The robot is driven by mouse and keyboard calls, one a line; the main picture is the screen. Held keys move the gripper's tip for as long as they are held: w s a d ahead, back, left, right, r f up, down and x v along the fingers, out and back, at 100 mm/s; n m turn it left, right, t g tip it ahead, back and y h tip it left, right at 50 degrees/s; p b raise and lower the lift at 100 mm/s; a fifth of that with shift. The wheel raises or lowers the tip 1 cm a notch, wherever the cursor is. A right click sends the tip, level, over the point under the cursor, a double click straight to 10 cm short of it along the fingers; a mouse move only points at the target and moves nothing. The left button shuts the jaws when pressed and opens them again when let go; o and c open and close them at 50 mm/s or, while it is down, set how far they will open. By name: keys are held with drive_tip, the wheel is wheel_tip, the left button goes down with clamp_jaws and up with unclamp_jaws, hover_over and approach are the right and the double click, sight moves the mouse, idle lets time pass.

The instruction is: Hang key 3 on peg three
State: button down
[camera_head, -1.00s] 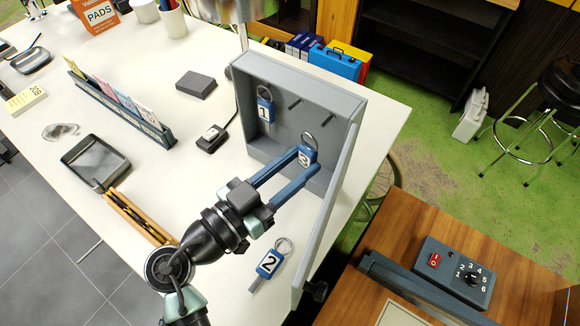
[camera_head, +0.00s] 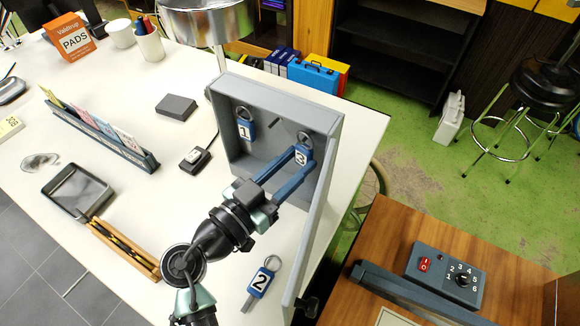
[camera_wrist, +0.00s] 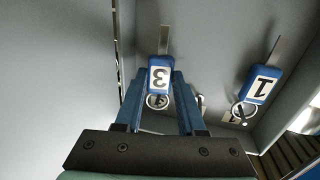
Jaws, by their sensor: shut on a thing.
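Key 3, with a blue tag (camera_head: 302,155) and a metal ring, is inside the open grey key cabinet (camera_head: 275,88). My gripper (camera_head: 300,157) is shut on its tag, ring upward in the head view. The ring is at the right-hand peg's place; I cannot tell whether the peg is through it. That peg is not clearly visible. The middle peg (camera_head: 274,124) is bare. In the wrist view the picture is inverted: the tag (camera_wrist: 160,78) sits between the fingertips (camera_wrist: 160,80), its ring below it.
Key 1 (camera_head: 245,130) hangs on the left peg, close to my gripper. Key 2 (camera_head: 261,281) lies on the white table (camera_head: 345,105) by the open cabinet door (camera_head: 318,220). A pen tray (camera_head: 125,250) and card rack (camera_head: 105,137) stand left.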

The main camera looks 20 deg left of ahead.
drive_tip(key=shift+w+d+f+b, duration=0.1)
drive_tip(key=shift+w+f+b, duration=0.25)
drive_tip(key=shift+b, duration=0.35)
idle(0.5)
drive_tip(key=c, duration=0.9)
unclamp_jaws()
drive_tip(key=o, duration=0.9)
drive_tip(key=shift+w, duration=0.1)
drive_tip(key=shift+d+f, duration=0.1)
drive_tip(key=shift+d, duration=0.05)
